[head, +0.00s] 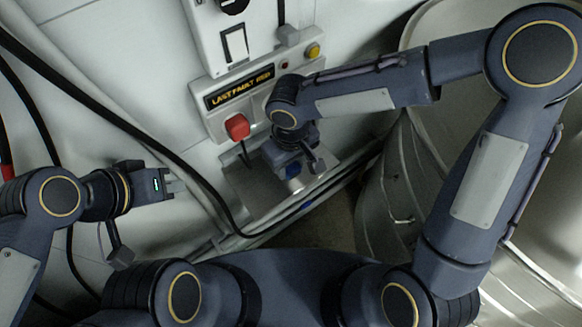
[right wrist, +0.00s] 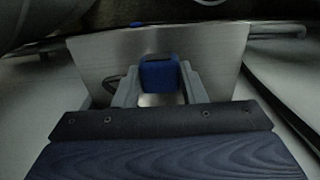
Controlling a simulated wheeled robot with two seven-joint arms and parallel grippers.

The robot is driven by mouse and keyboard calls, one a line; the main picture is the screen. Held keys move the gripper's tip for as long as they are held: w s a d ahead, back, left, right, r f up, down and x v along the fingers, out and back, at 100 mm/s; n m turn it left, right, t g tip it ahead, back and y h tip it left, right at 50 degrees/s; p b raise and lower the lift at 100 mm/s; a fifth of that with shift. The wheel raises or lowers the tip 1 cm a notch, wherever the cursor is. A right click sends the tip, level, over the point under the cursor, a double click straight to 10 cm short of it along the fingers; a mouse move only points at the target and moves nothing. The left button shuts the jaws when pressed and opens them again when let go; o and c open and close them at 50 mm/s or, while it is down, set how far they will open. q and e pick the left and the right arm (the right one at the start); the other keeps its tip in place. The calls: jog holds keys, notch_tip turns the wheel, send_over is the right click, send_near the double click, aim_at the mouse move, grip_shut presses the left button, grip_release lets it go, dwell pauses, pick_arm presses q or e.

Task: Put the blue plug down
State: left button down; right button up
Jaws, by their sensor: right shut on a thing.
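The blue plug (right wrist: 160,74) is between the two grey fingers of my right gripper (right wrist: 160,84) in the right wrist view. Its top is dark. The fingers are shut on its sides. In the head view only a bit of the blue plug (head: 293,171) shows under my right gripper (head: 288,167), over the metal shelf (head: 244,186). Whether the plug touches the shelf cannot be told. My left gripper (head: 174,183) is at the left, away from the shelf, and holds nothing that I can see; its finger gap is unclear.
A black cable (head: 150,142) runs across the wall. A large metal vessel (head: 385,205) stands at the right.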

aim_at(291, 171)
jog(key=f, duration=0.4)
jog(key=shift+w, duration=0.3)
jog(key=shift+f+b, duration=0.45)
jog(key=shift+b, duration=0.3)
jog(key=o, duration=1.3)
jog(key=shift+r+p, duration=0.3)
jog(key=shift+p, duration=0.05)
notch_tip(291, 171, up, 12)
jog(key=shift+r+p, duration=0.2)
jog(key=shift+p, duration=0.6)
